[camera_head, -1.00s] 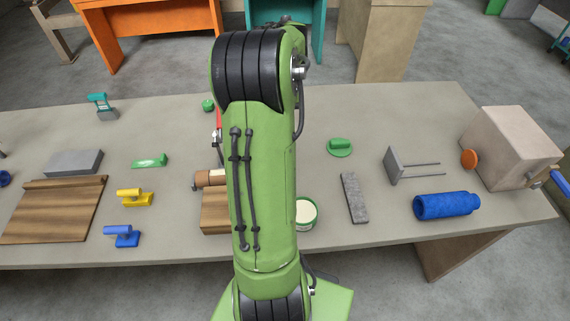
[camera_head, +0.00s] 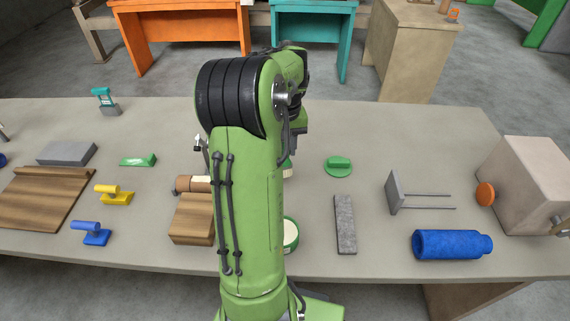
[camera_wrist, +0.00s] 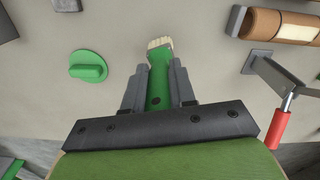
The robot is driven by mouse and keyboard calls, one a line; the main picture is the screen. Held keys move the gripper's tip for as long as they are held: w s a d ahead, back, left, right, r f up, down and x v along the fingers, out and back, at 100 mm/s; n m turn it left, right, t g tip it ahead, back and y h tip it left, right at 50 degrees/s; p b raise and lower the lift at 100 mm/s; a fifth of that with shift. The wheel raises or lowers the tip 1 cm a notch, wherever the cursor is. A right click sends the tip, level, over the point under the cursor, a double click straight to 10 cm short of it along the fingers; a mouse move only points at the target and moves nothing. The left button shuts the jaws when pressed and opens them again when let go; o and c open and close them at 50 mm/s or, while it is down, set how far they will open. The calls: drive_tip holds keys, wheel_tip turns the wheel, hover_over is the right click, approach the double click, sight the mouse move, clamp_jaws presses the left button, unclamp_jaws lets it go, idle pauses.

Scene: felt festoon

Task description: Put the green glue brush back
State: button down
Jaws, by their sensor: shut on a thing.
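My gripper (camera_wrist: 158,72) is shut on the green glue brush (camera_wrist: 159,88) in the wrist view. The brush's green handle lies between the two grey fingers, and its cream bristles point away from the palm. In the head view my arm hides most of the gripper; a bit of the brush (camera_head: 287,167) shows beside the arm, above the table. A green tub (camera_head: 291,235) with pale contents stands nearer to me on the table, partly hidden by my arm.
A round green piece with a raised grip (camera_head: 338,166) lies right of the gripper. A grey bar (camera_head: 345,224), a two-pronged grey piece (camera_head: 396,193) and a blue roll (camera_head: 452,245) lie further right. A wooden block (camera_head: 192,220) and a brown roller (camera_head: 193,184) are left.

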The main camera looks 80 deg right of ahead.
sight(285, 163)
wheel_tip(285, 163, down, 4)
drive_tip(key=shift+r+b, duration=0.2)
drive_tip(key=shift+b, duration=0.1)
